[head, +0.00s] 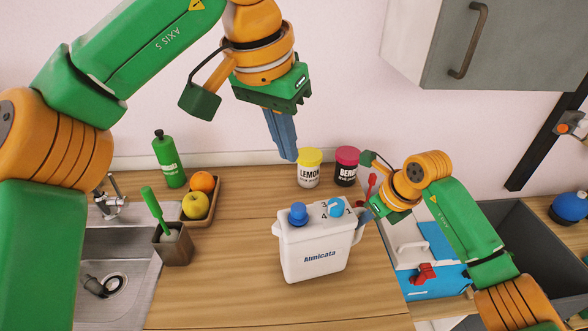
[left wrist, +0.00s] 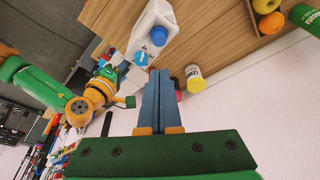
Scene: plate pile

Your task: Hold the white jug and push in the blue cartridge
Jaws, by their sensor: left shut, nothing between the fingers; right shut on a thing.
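The white jug (head: 315,254), lettered "Almicata", stands upright on the wooden counter. Its top bears a dark blue knob (head: 298,214) at left and a light blue cartridge (head: 336,207) at right, which stands up from the top beside small digits. The jug (left wrist: 146,24) and the cartridge (left wrist: 141,58) also show in the left wrist view. My right gripper (head: 368,215) is shut on the jug's handle at its right side; the fingertips are partly hidden. My left gripper (head: 289,156) is shut and empty, its fingers pointing down, above and apart from the jug.
A yellow-lidded lemon jar (head: 309,170) and a pink-lidded berry jar (head: 346,168) stand behind the jug. A fruit tray (head: 206,212), green bottle (head: 168,160), brush holder (head: 174,246) and sink (head: 115,265) are at left. The counter left of the jug is clear.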

